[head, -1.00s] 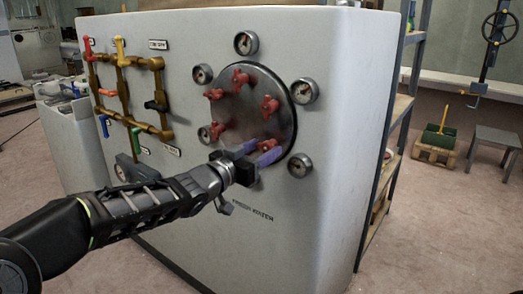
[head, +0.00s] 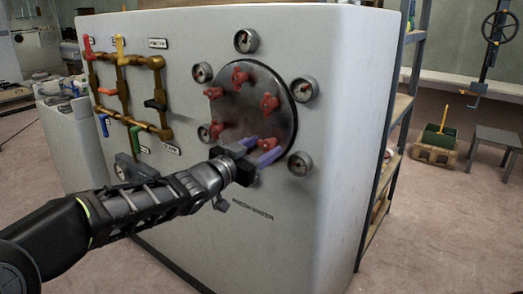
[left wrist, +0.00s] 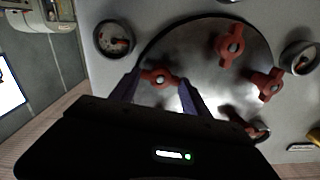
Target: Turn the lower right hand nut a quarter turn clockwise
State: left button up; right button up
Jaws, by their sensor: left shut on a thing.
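A round dark metal plate (head: 250,115) on the front of a white cabinet carries several red winged nuts. The lower right nut (head: 271,142) is mostly behind my left gripper's purple fingers. In the left wrist view this nut (left wrist: 158,77) shows between the two fingertips, its wings reaching toward both. My left gripper (head: 258,151) is shut on it, with the arm coming in from the lower left. Other nuts are at the top (head: 240,77), right (head: 270,104), upper left (head: 213,93) and lower left (head: 216,130). My right gripper is not in view.
Round gauges surround the plate, one (head: 300,164) close to the right of my left gripper. Brass pipes (head: 125,90) with coloured valve handles are on the cabinet's left. A shelf rack (head: 398,120) stands behind the cabinet's right edge. The floor at right is clear nearby.

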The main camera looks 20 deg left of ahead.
pick_arm(q)
jog(key=m+b, duration=0.3)
jog(key=m, duration=0.4)
jog(key=shift+d+f, duration=0.1)
jog(key=shift+f, duration=0.05)
jog(key=m+b, duration=0.2)
jog(key=m, duration=0.2)
jog(key=shift+f, duration=0.1)
jog(key=m+b, duration=0.1)
jog(key=m, duration=0.4)
jog(key=shift+b, duration=0.4)
jog(key=o, duration=1.4)
jog(key=shift+s, duration=0.1)
